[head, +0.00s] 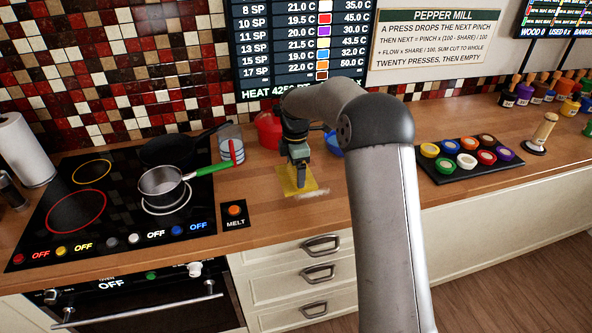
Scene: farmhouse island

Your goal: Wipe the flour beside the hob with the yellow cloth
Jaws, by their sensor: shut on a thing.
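A white patch of flour (316,193) shows on the counter at the cloth's right edge. Whether more flour lies under the cloth or behind my arm is hidden.
A saucepan (162,186) with a green handle and a dark frying pan (166,151) stand on the hob. A black tray (462,178) of coloured pots is at right.

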